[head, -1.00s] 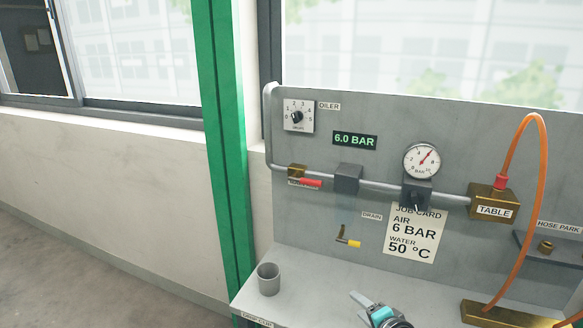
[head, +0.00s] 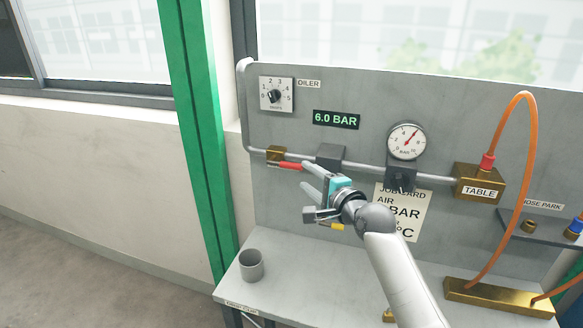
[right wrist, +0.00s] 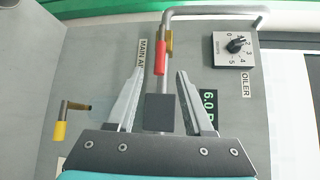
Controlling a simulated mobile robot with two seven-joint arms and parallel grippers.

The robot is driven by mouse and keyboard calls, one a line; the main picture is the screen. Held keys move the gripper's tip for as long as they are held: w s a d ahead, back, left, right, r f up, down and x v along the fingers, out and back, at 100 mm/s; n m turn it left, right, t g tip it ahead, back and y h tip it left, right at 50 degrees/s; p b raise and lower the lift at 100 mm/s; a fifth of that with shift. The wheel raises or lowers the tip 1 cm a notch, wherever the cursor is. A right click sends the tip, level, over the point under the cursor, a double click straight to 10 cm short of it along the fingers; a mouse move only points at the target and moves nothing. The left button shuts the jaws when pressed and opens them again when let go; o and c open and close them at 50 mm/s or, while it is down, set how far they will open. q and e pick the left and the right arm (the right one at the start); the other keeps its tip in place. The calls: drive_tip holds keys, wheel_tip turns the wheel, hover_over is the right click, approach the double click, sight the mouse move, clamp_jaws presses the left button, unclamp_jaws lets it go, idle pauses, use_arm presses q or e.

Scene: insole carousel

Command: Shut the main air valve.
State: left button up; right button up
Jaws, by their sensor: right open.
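The main air valve is a small brass body (head: 276,154) on the grey pipe at the left of the panel, with a red lever (head: 290,166) lying roughly along the pipe. In the right wrist view the red lever (right wrist: 160,58) and brass body (right wrist: 169,42) show beside the MAIN AIR label (right wrist: 143,56). My right gripper (head: 308,179) is open in front of the panel, near the lever's free end. In the right wrist view its fingers (right wrist: 161,73) stand apart on either side of the pipe line; nothing is held. My left gripper is out of view.
A pressure display (head: 336,119) reads 6.0 BAR, and a gauge (head: 406,142) sits to its right. A grey block (head: 330,156) on the pipe is right of the lever. The yellow-ended drain lever (right wrist: 59,131) is lower. A grey cup (head: 251,266) stands on the bench.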

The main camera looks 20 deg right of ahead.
sight(295, 167)
drive_tip(key=shift+b+x, duration=0.85)
drive_tip(key=shift+x, duration=3.5)
clamp_jaws()
